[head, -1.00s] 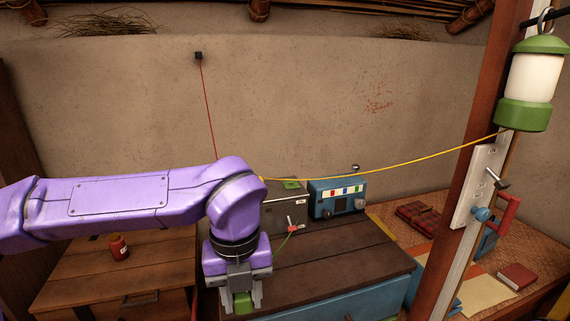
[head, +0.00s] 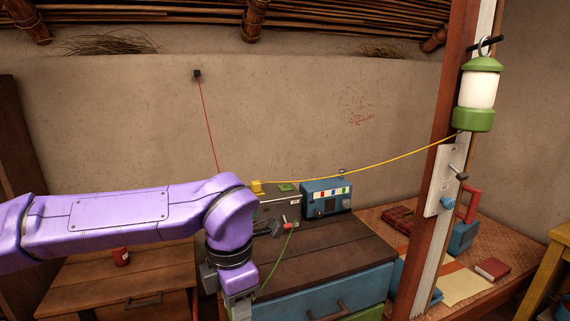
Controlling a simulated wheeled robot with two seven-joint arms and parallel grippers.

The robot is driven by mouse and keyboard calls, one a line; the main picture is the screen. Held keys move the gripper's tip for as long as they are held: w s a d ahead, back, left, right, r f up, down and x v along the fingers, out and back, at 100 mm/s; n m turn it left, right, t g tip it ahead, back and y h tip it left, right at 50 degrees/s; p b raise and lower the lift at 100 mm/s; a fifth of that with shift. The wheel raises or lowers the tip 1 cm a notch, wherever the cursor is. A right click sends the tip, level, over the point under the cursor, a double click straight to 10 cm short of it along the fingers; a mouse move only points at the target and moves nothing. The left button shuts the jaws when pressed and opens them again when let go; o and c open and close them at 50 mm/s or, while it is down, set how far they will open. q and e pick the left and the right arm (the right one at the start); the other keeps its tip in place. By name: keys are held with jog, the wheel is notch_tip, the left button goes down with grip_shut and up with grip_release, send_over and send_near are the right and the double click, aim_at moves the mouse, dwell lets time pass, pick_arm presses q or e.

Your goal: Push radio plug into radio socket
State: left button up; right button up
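A blue radio-like box (head: 326,198) with coloured buttons stands on the back of a dark wooden cabinet top. A grey box (head: 280,208) stands to its left, with a small red-tipped lever (head: 285,222) at its front. A thin green cable (head: 277,261) runs down from there to my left gripper (head: 240,310). That gripper is at the bottom edge, left of the cabinet, pointing down, its fingertips partly cut off. The green plug between its fingers shows in the earlier view and is hidden now. I cannot make out a socket. My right gripper is out of view.
A post with a switch panel (head: 446,182) and a green-white lantern (head: 479,92) stands at the right. A yellow cable (head: 375,169) spans from it to a yellow block (head: 257,187). A red jar (head: 122,257) is at the left. The cabinet top's front (head: 325,258) is clear.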

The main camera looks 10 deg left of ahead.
pick_arm(q)
jog(key=w+a+f+m, duration=0.1)
jog(key=w+f+m, duration=0.2)
jog(key=f+m, duration=0.4)
jog(key=w+a+f+m, duration=0.1)
jog(key=w+f+m, duration=0.3)
jog(key=m, duration=1.6)
notch_tip(320, 180, down, 4)
jog(key=shift+a+f, duration=0.15)
jog(key=shift+a, duration=0.15)
